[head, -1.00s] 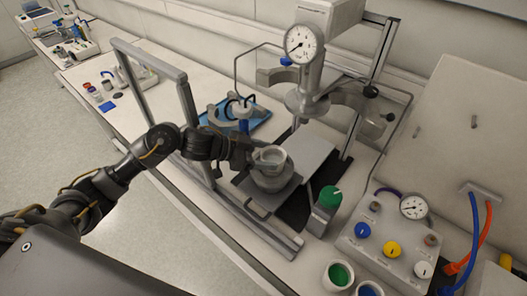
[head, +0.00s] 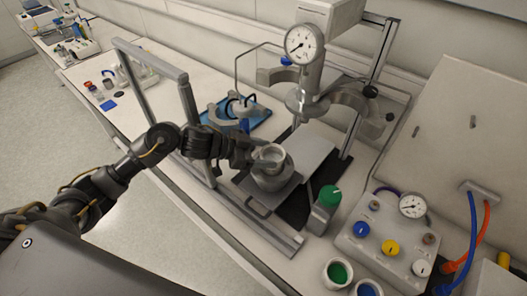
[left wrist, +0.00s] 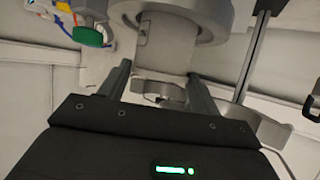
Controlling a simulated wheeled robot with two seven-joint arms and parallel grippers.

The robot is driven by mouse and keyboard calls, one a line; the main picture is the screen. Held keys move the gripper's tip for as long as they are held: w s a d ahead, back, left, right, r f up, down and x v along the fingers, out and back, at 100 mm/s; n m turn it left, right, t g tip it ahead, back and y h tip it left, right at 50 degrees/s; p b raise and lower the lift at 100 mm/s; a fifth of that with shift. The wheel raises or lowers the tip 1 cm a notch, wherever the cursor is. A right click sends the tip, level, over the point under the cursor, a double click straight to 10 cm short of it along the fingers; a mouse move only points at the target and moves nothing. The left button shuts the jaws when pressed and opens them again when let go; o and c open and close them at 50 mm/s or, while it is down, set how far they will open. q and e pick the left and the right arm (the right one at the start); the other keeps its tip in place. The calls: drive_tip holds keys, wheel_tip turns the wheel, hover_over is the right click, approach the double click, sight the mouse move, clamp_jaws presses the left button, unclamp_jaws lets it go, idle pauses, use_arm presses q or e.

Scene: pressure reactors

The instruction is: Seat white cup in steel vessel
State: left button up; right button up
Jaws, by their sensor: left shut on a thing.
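The white cup (head: 273,153) is at the mouth of the steel vessel (head: 270,182), which stands on a grey plate. My left gripper (head: 263,160) comes in from the left and is shut on the cup. In the left wrist view, which looks upside down, the cup (left wrist: 166,48) sits between the two fingers (left wrist: 158,85). The vessel's round rim (left wrist: 215,22) shows around the cup's far end there. The cup's lower part is hidden by the rim, so I cannot tell how deep it is. My right gripper is not in view.
The gauge and reactor head (head: 303,75) stand behind the vessel, with open grey clamp halves (head: 352,97) beside it. A grey frame (head: 190,115) rises at the left.

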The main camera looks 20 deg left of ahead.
use_arm(q)
drive_tip(key=shift+p, duration=0.4)
idle(0.3)
idle(0.4)
drive_tip(key=shift+f, duration=0.25)
idle(0.4)
drive_tip(key=o, duration=1.5)
drive_tip(key=shift+s, duration=0.1)
